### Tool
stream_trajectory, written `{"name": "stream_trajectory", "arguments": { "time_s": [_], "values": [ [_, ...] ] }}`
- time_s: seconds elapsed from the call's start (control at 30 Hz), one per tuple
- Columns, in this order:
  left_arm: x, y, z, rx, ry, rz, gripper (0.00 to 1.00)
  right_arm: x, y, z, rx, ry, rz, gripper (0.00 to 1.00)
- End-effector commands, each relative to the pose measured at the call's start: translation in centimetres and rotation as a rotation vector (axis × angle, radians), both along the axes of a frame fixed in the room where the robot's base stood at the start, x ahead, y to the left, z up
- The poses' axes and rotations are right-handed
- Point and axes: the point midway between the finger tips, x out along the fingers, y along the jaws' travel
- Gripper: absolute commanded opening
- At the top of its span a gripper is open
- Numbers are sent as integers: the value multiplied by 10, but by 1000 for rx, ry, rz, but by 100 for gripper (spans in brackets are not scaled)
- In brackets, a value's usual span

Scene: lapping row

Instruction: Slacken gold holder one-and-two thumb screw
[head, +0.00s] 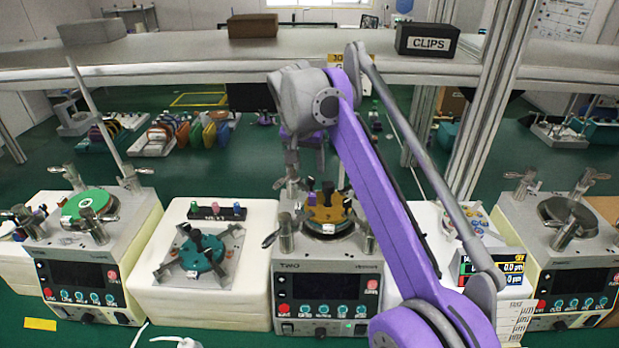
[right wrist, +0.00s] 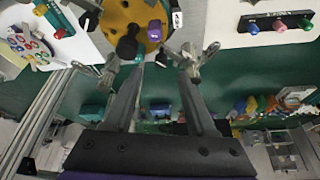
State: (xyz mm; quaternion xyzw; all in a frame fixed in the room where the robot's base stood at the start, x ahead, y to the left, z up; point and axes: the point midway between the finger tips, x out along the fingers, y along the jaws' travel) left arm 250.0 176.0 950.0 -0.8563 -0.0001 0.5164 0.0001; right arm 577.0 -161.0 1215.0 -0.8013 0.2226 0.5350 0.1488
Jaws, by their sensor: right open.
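The gold holder (head: 326,214) sits on top of the machine marked TWO, with dark knobs (head: 328,189) and a purple knob standing up from it. In the right wrist view the gold disc (right wrist: 118,14) is at the top, with a black knob (right wrist: 127,46) and a purple knob (right wrist: 155,30) near its edge. My right gripper (head: 303,160) hangs behind and above the holder, partly hidden by its own arm. In the wrist view its fingers (right wrist: 161,68) are apart and empty, with the black knob just beyond the left fingertip. Which screw is one-and-two cannot be told. My left gripper is not in view.
Metal clamps (right wrist: 196,60) stand close to my right fingertips. A teal holder (head: 202,252) sits on the white stand to the left. Machines with a green disc (head: 90,203) and a grey disc (head: 567,212) flank it. A shelf (head: 180,48) crosses above.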

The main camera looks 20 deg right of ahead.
Motion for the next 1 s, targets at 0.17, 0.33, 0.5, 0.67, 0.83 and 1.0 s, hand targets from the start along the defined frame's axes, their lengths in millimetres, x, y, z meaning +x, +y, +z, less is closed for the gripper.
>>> {"name": "stream_trajectory", "arguments": {
  "time_s": [0.17, 0.33, 0.5, 0.67, 0.83, 1.0],
  "values": [
    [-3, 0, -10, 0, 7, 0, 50, 10, -6, -31, 1, 1, -1, 56],
    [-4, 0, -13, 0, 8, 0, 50, 16, -10, -46, 1, 0, 0, 56],
    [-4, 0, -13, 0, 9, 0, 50, 17, -11, -49, 1, 0, 0, 56],
    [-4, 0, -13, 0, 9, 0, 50, 17, -10, -49, 0, 0, 1, 56],
    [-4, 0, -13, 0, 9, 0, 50, 17, -10, -49, 0, 0, 1, 31],
    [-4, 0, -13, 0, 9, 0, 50, 17, -10, -49, 0, 0, 1, 1]
  ]
}}
